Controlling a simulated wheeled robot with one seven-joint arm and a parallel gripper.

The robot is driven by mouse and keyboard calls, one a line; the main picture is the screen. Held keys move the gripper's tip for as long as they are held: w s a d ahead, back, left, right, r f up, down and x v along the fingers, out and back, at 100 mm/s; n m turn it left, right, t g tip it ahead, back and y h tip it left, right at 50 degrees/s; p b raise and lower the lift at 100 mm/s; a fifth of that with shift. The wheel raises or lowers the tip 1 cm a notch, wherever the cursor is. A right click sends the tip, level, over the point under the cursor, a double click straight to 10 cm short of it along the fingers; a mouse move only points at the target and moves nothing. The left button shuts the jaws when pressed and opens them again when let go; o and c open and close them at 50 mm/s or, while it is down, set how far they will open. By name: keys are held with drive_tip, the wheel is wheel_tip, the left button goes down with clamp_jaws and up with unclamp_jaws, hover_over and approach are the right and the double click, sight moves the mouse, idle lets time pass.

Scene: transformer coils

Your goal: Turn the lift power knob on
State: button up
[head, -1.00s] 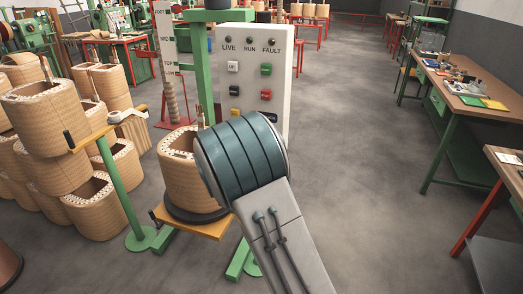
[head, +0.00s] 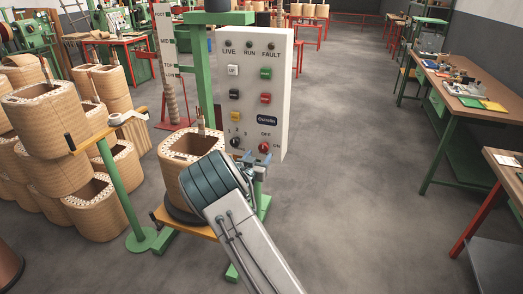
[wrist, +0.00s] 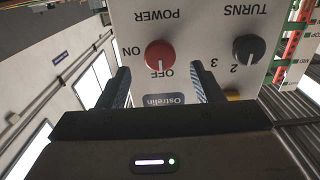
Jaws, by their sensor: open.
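The red power knob (wrist: 160,54) is on the white control panel (wrist: 200,20), which appears upside down in the wrist view. Its pale pointer line faces the OFF mark; the ON mark is to its left there. In the head view the red knob (head: 264,147) is at the panel's lower right. My gripper (wrist: 162,82) is open and empty, its two dark fingers on either side of the knob's column in the picture. In the head view my gripper (head: 258,164) is just below the knob. I cannot tell whether a finger touches the panel.
A black turns knob (wrist: 249,48) is beside the red knob. Buttons, including a red one (head: 265,98), sit higher on the panel. A wound coil (head: 190,150) stands left of my arm on a yellow-edged platform. Stacked coils (head: 50,130) fill the far left. The floor right of the panel is clear.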

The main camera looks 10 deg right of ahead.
sight(263, 149)
drive_tip(key=shift+x, duration=2.1)
drive_tip(key=c, duration=1)
